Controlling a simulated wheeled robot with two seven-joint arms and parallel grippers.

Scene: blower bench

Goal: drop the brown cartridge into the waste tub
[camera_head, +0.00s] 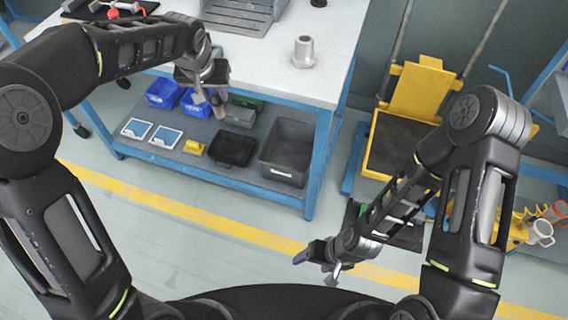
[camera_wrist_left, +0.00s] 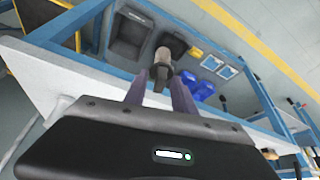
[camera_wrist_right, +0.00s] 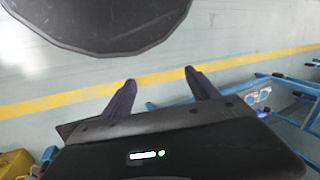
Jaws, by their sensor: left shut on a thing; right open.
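My left gripper (camera_head: 212,97) is shut on a small brownish-grey cylinder, the cartridge (camera_wrist_left: 161,66), held upright-looking between the fingertips in the left wrist view. In the head view it hangs at the bench's front edge, above the lower shelf, with the cartridge (camera_head: 218,106) partly hidden by the fingers. The waste tub seems to be the large dark grey tub (camera_head: 288,148) with a pale label on the lower shelf, right of the gripper. It also shows in the left wrist view (camera_wrist_left: 127,48). My right gripper (camera_head: 318,259) is open and empty over the floor (camera_wrist_right: 160,88).
The lower shelf also holds a black tray (camera_head: 233,151), blue bins (camera_head: 163,92), a yellow item (camera_head: 194,147) and blue-and-white cards (camera_head: 166,136). A metal fitting (camera_head: 304,51) stands on the white benchtop. A blue bench leg (camera_head: 319,165) stands right of the tub.

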